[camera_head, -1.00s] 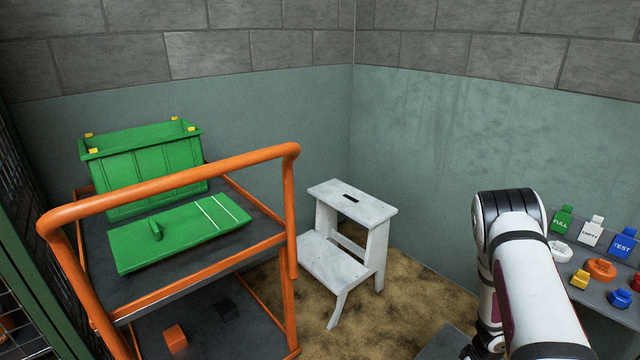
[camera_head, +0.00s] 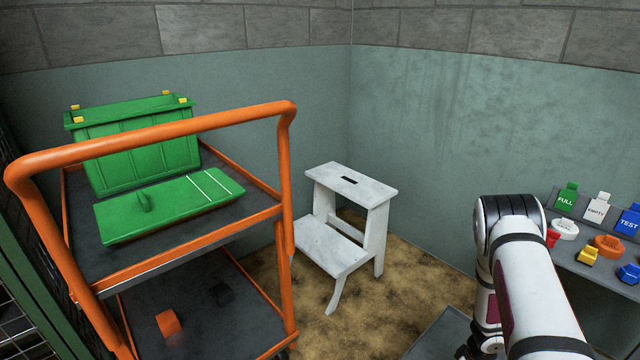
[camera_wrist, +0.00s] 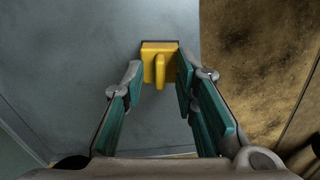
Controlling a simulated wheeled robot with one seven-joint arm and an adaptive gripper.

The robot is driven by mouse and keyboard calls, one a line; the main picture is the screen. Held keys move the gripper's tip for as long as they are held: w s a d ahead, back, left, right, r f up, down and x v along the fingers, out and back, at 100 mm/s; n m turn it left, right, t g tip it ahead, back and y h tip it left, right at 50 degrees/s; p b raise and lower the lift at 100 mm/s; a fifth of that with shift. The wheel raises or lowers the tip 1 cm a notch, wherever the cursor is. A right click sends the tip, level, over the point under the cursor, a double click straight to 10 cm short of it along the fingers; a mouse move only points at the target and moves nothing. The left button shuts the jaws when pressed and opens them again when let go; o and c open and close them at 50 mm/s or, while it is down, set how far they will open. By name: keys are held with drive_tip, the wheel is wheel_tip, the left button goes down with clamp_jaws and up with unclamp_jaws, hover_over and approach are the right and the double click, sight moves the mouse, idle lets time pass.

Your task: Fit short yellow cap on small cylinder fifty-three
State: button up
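In the wrist view a yellow cap (camera_wrist: 148,50) with a square base and an upright handle lies ahead of my gripper (camera_wrist: 160,66). The two teal-padded fingers stand either side of the handle. A gap shows on both sides, so the gripper looks open. A yellow cap (camera_head: 587,256) also shows on the grey table at the right in the head view. I cannot tell if it is the same one. My gripper is hidden in the head view, where only my white arm shows. No cylinder marked fifty-three is visible.
The grey table (camera_head: 572,258) holds green, white and blue labelled blocks and several coloured pieces. An orange-framed cart (camera_head: 150,140) with a green bin (camera_head: 135,160) and a green board (camera_head: 110,222) stands left. A white step stool (camera_head: 335,250) stands on the floor between.

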clamp_jaws()
drive_tip(key=shift+r, duration=0.2)
drive_tip(key=shift+r+p, duration=1.8)
drive_tip(key=shift+r, duration=0.1)
drive_tip(key=shift+f, duration=0.25)
wheel_tip(320, 180, down, 4)
drive_tip(key=b, duration=0.4)
drive_tip(key=shift+r+p, duration=0.6)
drive_tip(key=shift+r, duration=0.2)
